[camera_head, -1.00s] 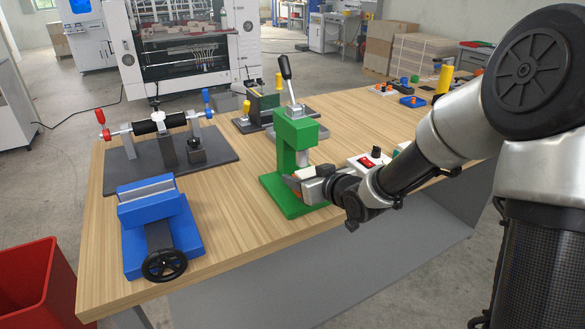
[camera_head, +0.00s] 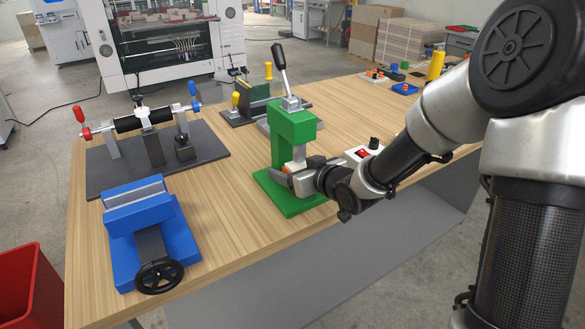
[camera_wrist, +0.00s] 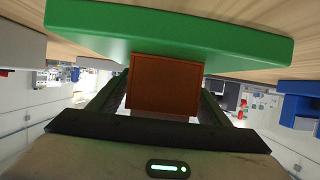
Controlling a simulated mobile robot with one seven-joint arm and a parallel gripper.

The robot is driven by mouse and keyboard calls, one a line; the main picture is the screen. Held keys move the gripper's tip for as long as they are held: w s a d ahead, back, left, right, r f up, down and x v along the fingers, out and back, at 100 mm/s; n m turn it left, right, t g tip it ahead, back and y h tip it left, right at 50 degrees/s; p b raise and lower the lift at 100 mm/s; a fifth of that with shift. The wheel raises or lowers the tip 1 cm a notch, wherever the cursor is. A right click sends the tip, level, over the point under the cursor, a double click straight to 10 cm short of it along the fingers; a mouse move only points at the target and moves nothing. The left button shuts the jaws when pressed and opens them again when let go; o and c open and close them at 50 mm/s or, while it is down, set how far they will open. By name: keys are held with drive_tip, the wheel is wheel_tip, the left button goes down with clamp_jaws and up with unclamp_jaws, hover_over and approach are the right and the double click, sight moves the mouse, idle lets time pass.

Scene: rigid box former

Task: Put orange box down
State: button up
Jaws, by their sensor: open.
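The orange box (camera_wrist: 165,86) is between the two fingers of my gripper (camera_wrist: 163,98) in the wrist view, up against the green base (camera_wrist: 165,30) of the press. My gripper is open around it. In the head view the green press (camera_head: 294,130) stands at the table's front edge. My gripper (camera_head: 284,175) is low over its base, under the ram. Only a small bit of the orange box (camera_head: 288,167) shows there; the rest is hidden by my gripper. I cannot tell whether a finger still touches the box.
A blue vise (camera_head: 140,215) with a black handwheel is at the table's front left. A roller fixture (camera_head: 150,125) on a dark plate is behind it. A switch box (camera_head: 362,153) is right of the press, near my arm. Bare wooden table (camera_head: 225,215) lies between vise and press.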

drive_tip(key=shift+r, duration=0.1)
drive_tip(key=shift+s+r, duration=0.1)
drive_tip(key=shift+r, duration=0.1)
drive_tip(key=p+v, duration=0.3)
drive_tip(key=v, duration=0.7)
drive_tip(key=shift+s+d+r+p, duration=0.1)
drive_tip(key=shift+s+d+p, duration=0.2)
drive_tip(key=shift+p, duration=0.1)
drive_tip(key=shift+s+d+r, duration=0.1)
drive_tip(key=shift+s+d, duration=0.15)
drive_tip(key=shift+s, duration=0.1)
drive_tip(key=shift+r, duration=0.1)
